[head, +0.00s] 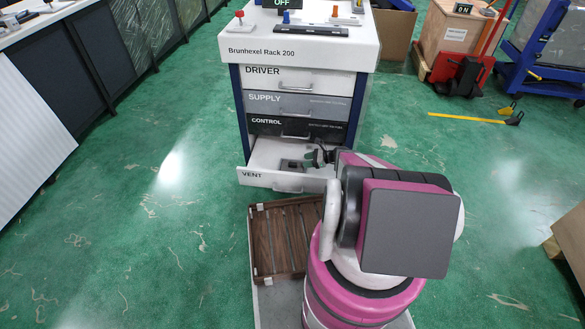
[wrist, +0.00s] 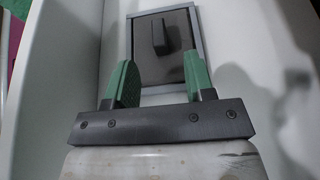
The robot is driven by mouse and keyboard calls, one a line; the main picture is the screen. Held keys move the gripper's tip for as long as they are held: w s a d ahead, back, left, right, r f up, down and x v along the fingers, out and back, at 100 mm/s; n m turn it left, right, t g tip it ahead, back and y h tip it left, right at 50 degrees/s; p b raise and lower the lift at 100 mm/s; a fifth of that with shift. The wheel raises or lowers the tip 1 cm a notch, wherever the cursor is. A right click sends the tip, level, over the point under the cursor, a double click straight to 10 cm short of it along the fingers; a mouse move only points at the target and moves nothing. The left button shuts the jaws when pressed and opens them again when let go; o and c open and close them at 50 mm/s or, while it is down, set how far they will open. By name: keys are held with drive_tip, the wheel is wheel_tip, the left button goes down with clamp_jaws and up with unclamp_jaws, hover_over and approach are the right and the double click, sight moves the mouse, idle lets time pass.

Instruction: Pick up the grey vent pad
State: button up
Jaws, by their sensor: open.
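The vent pad (wrist: 181,28) is a dark rectangular plate with a grey rim and a raised dark block at its middle. In the head view, the pad (head: 291,165) lies on the floor of the open VENT drawer (head: 270,180). My gripper (wrist: 160,68) has green finger pads spread apart, with nothing between them. In the wrist view its fingertips overlap the near part of the pad, with the raised block beyond them. In the head view, my gripper (head: 318,156) is over the drawer's right part, beside the pad. The exact height gap cannot be told.
The closed CONTROL drawer (head: 295,130) sits directly above the open one. A brown slatted wooden tray (head: 283,240) lies before the cabinet. The drawer's pale walls stand close on both sides. Green floor is clear to the left.

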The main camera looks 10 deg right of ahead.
sight(293, 163)
drive_tip(key=x, duration=0.7)
drive_tip(key=shift+a+f, duration=0.1)
drive_tip(key=shift+a, duration=0.15)
drive_tip(key=shift+c, duration=0.3)
clamp_jaws()
